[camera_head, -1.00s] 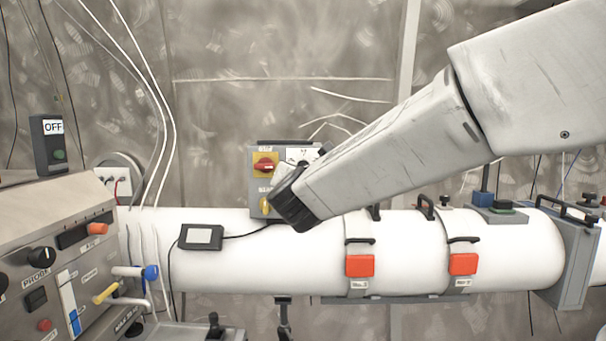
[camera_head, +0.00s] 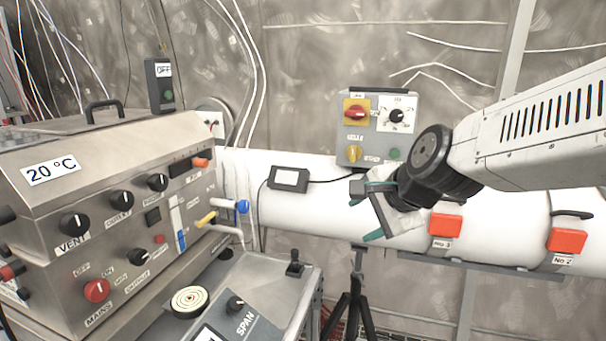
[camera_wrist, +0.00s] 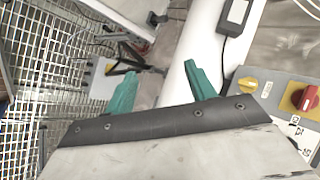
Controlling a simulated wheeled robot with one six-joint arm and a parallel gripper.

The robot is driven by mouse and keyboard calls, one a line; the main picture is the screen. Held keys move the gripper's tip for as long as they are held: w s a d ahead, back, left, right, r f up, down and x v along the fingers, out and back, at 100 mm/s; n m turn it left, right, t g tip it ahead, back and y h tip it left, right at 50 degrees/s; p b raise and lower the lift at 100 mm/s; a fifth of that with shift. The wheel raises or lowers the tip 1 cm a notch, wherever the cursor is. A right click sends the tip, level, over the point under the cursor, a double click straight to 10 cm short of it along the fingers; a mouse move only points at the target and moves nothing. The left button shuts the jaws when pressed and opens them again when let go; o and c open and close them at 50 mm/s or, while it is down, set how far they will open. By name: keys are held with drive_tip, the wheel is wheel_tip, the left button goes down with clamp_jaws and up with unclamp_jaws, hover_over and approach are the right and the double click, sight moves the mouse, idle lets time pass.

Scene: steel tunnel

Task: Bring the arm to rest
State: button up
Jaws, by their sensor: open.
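My gripper (camera_head: 369,211) is at the end of my arm, which reaches in from the right in the head view. It is in front of the white pipe (camera_head: 330,180), below the grey switch box (camera_head: 372,146). Its two green fingers stand apart with nothing between them; the wrist view (camera_wrist: 160,88) shows the same. The white pipe runs behind the fingers in the wrist view. I cannot tell whether a finger touches the pipe.
A steel control console (camera_head: 130,215) with knobs stands at the left. A lower panel (camera_head: 238,300) with a joystick is at the front. Orange-red blocks (camera_head: 445,224) sit on the pipe. A black tripod (camera_head: 352,310) stands under it. A small black box (camera_head: 289,179) lies on the pipe.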

drive_tip(key=s+d+f+n+g+h, duration=0.1)
drive_tip(key=s+d+n, duration=0.3)
drive_tip(key=s, duration=0.4)
drive_tip(key=s+d+f+n+g+h, duration=0.1)
drive_tip(key=s+d+n+g, duration=0.2)
drive_tip(key=s, duration=0.6)
drive_tip(key=s+d+f+n+g+h, duration=0.1)
drive_tip(key=s+d+n+g+h, duration=0.1)
drive_tip(key=s+d+n, duration=0.3)
drive_tip(key=s+d, duration=0.2)
drive_tip(key=s, duration=0.1)
drive_tip(key=shift+s+d+f+n+g, duration=0.3)
drive_tip(key=shift+s+d+f, duration=0.05)
drive_tip(key=shift+f, duration=0.05)
